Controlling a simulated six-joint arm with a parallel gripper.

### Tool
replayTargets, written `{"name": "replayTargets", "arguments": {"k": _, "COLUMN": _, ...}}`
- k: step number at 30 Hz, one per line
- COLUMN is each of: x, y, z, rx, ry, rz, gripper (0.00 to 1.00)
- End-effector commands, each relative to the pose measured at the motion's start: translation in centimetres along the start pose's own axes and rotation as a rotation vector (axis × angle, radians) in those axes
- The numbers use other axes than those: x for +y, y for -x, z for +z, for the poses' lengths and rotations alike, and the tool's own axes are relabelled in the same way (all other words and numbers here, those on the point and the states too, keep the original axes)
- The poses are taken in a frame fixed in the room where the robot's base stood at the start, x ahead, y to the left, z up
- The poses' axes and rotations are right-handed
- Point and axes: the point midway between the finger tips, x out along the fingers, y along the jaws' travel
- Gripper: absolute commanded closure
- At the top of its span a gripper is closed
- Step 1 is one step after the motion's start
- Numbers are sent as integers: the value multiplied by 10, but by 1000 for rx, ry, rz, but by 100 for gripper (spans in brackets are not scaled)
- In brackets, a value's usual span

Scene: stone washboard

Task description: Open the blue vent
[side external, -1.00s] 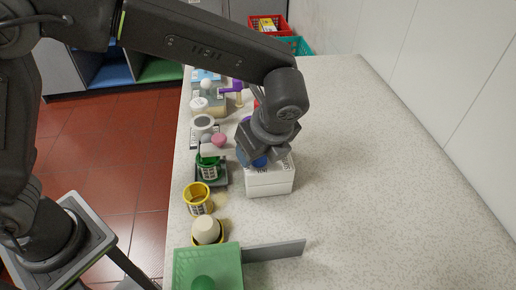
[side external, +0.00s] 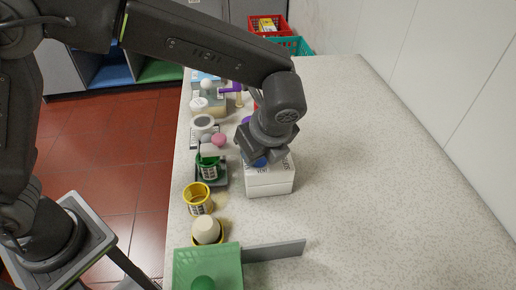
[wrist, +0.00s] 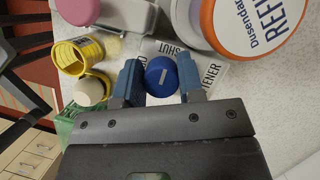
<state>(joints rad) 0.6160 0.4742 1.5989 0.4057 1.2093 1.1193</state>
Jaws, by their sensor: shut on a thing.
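In the wrist view a label beside the knob reads "SHUT", and other lettering is partly hidden by the fingers. My gripper (wrist: 157,80) is shut on the knob, with one blue-padded finger on each side of it. In the side view only a small blue part of the knob (side external: 259,162) shows below my gripper.
A green tray (side external: 207,268) and a grey upright strip (side external: 273,251) are at the front. The counter to the right is clear.

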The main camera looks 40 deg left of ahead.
Motion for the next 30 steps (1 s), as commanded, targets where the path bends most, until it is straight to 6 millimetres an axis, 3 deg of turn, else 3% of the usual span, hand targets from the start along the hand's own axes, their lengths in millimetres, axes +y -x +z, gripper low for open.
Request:
{"name": "replayTargets", "arguments": {"k": 8, "x": 0, "y": 0, "z": 0, "rx": 0, "ry": 61, "rz": 26, "gripper": 88}}
{"name": "replayTargets", "arguments": {"k": 30, "x": 1, "y": 1, "z": -1, "rx": 2, "ry": 528, "rz": 221, "gripper": 88}}
